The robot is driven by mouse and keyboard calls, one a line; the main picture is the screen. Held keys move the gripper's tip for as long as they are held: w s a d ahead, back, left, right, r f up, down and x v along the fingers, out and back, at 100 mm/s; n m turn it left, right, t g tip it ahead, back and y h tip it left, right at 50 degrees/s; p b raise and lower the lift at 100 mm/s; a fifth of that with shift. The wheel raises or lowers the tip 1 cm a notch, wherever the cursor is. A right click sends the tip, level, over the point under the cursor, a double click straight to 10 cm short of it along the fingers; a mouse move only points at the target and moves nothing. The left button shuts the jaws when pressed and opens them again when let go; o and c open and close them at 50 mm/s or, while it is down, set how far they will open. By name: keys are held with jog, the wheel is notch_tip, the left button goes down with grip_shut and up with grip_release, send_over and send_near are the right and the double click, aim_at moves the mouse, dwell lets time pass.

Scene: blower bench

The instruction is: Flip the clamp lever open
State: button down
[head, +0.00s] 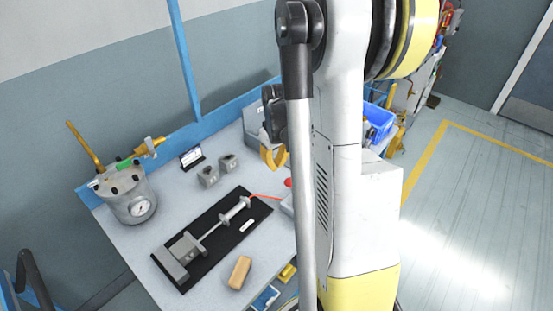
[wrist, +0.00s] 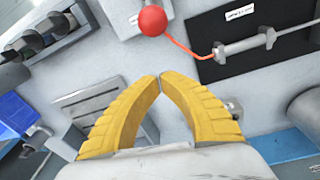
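I cannot tell for sure which part is the clamp lever. A grey lidded pot (head: 131,199) with a dial gauge stands at the bench's left end. A gold handle (head: 86,146) rises tilted from its lid, and a green-and-brass fitting (head: 140,152) is at its top. A red ball (wrist: 152,20) with a thin orange-red line running toward a grey sleeve on the black plate shows at the top of the wrist view. My gripper (head: 274,155) has yellow fingers, above the bench's right part. In the wrist view its fingertips (wrist: 159,80) meet, with nothing between them.
A black plate (head: 182,240) carries a grey block, rod and sleeve. A tan block (head: 240,272) lies in front, and two small grey blocks (head: 219,171) and a label stand (head: 191,158) behind. A blue bin (head: 380,115) is at right. My arm hides part of the bench.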

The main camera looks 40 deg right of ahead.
aim_at(293, 190)
jog(key=shift+s+a+f+b, duration=0.1)
jog(key=shift+s+f+b, duration=0.1)
jog(key=shift+s, duration=0.4)
jog(key=shift+s+a+f+b, duration=0.1)
jog(key=shift+s+f+b, duration=0.1)
jog(key=shift+s, duration=0.45)
jog(key=shift+s+f+b, duration=0.15)
jog(key=shift+s+b, duration=0.05)
jog(key=shift+s, duration=0.4)
jog(key=shift+s+r+t, duration=0.25)
jog(key=shift+s+t, duration=0.05)
jog(key=shift+t, duration=0.2)
